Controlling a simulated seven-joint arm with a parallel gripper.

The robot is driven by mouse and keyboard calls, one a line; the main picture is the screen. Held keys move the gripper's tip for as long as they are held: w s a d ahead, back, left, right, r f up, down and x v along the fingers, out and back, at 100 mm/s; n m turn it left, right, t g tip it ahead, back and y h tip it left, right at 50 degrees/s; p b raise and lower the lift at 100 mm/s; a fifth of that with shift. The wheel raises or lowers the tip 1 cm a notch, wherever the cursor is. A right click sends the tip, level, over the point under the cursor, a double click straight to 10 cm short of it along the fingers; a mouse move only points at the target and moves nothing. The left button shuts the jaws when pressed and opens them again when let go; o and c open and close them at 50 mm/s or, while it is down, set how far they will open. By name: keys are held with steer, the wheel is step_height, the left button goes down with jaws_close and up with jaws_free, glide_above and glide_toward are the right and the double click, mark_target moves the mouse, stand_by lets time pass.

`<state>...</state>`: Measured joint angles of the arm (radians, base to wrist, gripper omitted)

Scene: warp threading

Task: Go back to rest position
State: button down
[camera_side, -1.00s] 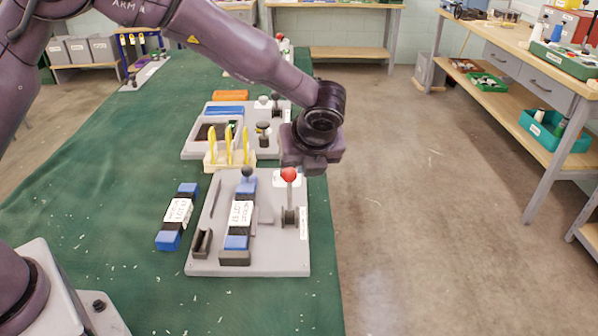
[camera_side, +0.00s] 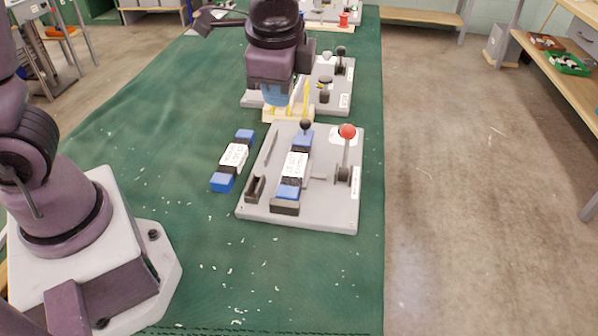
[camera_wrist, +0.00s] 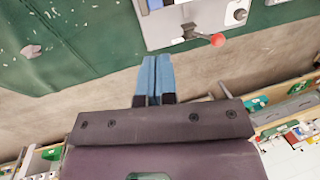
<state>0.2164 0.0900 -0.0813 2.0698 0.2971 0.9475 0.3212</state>
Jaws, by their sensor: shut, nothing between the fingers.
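My gripper (camera_side: 277,97) is in the upper middle of the side view, in front of the wooden stand with upright yellow pieces (camera_side: 305,98), which it partly hides. Its blue fingers are together and empty. In the wrist view the gripper (camera_wrist: 155,60) also shows shut, with nothing between the fingers. The nearest grey board (camera_side: 325,215) lies before it, bearing a blue and black piece with a white label (camera_side: 295,165) and a red-knobbed lever (camera_side: 347,132). The gripper is apart from this board. The red knob also shows in the wrist view (camera_wrist: 218,40).
A second labelled blue and black piece (camera_side: 234,156) lies on the green mat (camera_side: 205,255), left of the board. Another grey board (camera_side: 338,100) with black-knobbed parts stands behind. The front of the mat is free. Concrete floor lies to the right.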

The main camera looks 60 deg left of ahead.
steer(key=s+a+r+n+t, duration=0.1)
steer(key=s+a+r+n, duration=0.1)
steer(key=s+n, duration=0.1)
steer(key=s+a+r+n+t+h, duration=0.1)
steer(key=s+r+n, duration=0.2)
steer(key=s, duration=0.2)
steer(key=s+a+r+n+t+h, duration=0.1)
steer(key=s+a+r+n+t, duration=0.1)
steer(key=s, duration=0.3)
steer(key=shift+a+r+n, duration=0.2)
steer(key=shift+a+n, duration=0.1)
steer(key=shift+n, duration=0.2)
